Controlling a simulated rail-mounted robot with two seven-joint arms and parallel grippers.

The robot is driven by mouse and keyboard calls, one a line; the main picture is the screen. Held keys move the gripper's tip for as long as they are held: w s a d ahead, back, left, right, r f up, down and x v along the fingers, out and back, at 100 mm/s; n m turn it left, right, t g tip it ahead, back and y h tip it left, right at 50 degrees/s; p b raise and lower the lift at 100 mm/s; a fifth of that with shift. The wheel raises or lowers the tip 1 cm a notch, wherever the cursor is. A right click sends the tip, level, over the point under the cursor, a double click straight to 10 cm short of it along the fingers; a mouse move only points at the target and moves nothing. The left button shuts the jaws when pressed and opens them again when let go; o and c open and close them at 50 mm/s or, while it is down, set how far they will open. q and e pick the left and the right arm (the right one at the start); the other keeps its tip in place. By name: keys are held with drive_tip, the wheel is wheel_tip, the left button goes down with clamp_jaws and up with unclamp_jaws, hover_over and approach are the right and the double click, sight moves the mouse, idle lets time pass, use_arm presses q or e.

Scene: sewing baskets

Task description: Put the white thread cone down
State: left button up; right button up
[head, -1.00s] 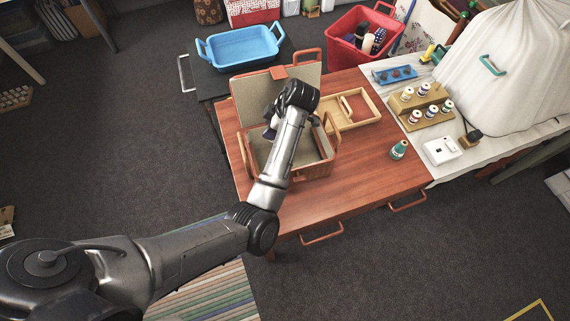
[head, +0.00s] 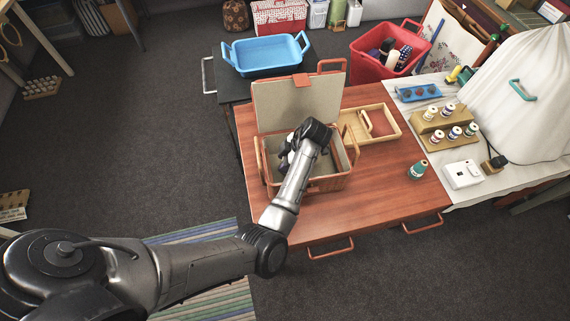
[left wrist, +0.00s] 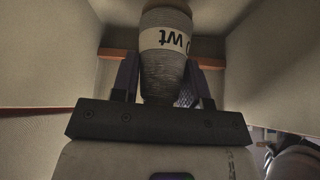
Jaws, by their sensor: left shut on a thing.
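The thread cone (left wrist: 163,72), whitish-grey with a white printed label, sits between the two fingers of my left gripper (head: 286,154) in the left wrist view. The gripper is shut on it. In the head view the gripper is down inside the open sewing basket (head: 316,186), towards its left side, and only a small white patch shows beside it. The basket's pale inner walls surround the cone in the left wrist view. Whether the cone touches the basket floor is hidden. My right gripper is not in view.
The basket's lid (head: 298,103) stands open at the back. A wooden tray (head: 393,119) lies to its right. A blue tub (head: 266,54) and a red bin (head: 362,64) are behind. The table's front right is clear.

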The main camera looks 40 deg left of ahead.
use_arm(q)
drive_tip(key=shift+f, duration=1.15)
drive_tip(key=shift+f, duration=0.1)
drive_tip(key=shift+f, duration=0.1)
drive_tip(key=o, duration=0.9)
drive_tip(key=shift+r, duration=0.3)
drive_tip(key=v, duration=1.1)
drive_tip(key=shift+w+d+r, duration=0.15)
drive_tip(key=shift+w+r, duration=0.05)
drive_tip(key=shift+r, duration=0.15)
